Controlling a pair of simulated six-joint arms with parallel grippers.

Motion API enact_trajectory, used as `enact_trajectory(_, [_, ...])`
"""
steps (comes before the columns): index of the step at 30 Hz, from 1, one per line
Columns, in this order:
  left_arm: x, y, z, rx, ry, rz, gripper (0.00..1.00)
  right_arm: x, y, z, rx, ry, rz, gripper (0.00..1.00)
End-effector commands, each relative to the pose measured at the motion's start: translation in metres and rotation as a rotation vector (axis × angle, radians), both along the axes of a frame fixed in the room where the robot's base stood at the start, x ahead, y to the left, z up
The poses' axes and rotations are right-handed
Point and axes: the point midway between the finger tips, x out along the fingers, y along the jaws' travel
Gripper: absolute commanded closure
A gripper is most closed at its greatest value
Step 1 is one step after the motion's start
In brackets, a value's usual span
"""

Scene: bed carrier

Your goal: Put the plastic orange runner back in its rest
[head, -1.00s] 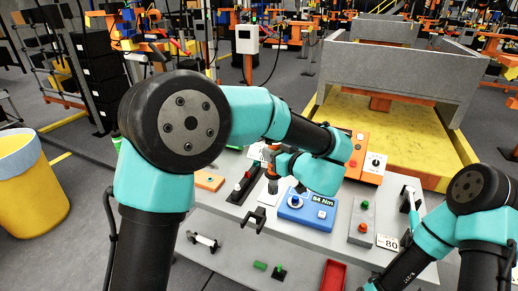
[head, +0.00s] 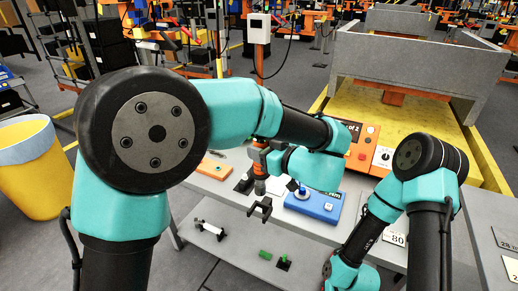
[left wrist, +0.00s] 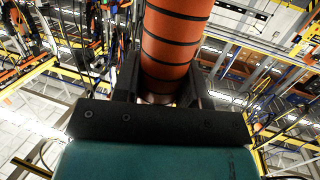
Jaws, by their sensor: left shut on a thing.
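The orange runner (head: 259,159) hangs about upright in the head view, with a dark grey lower end. My left gripper (head: 272,161) is shut on it. In the left wrist view the runner's orange barrel with black rings (left wrist: 176,45) stands between the two dark fingers of my left gripper (left wrist: 162,92). A black forked holder (head: 261,207), which looks like the rest, sits at the bench's front edge. The runner's lower end shows just above the fork in the picture; I cannot tell whether they touch. My right arm reaches down at the right, its gripper not visible.
A blue torque box (head: 316,206) stands right of the fork, partly behind my left arm. An orange control box (head: 361,143) is at the back. Green parts (head: 265,255) lie on the lower shelf. A yellow bin (head: 32,170) stands left.

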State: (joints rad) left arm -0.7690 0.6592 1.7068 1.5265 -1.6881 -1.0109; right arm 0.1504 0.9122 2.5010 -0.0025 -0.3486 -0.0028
Motion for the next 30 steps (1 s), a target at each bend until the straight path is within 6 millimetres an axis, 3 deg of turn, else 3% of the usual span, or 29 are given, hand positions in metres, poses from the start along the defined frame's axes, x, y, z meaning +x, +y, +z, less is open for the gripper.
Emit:
enact_trajectory(8, [0.000, 0.000, -0.007, 0.000, -0.001, 0.000, 1.00, 0.000, 0.000, 0.000, 0.000, 0.000, 0.000, 1.00])
enact_trajectory(30, [0.000, 0.000, -0.056, 0.000, -0.003, 0.000, 1.00, 0.000, 0.000, 0.000, 0.000, 0.000, 0.000, 1.00])
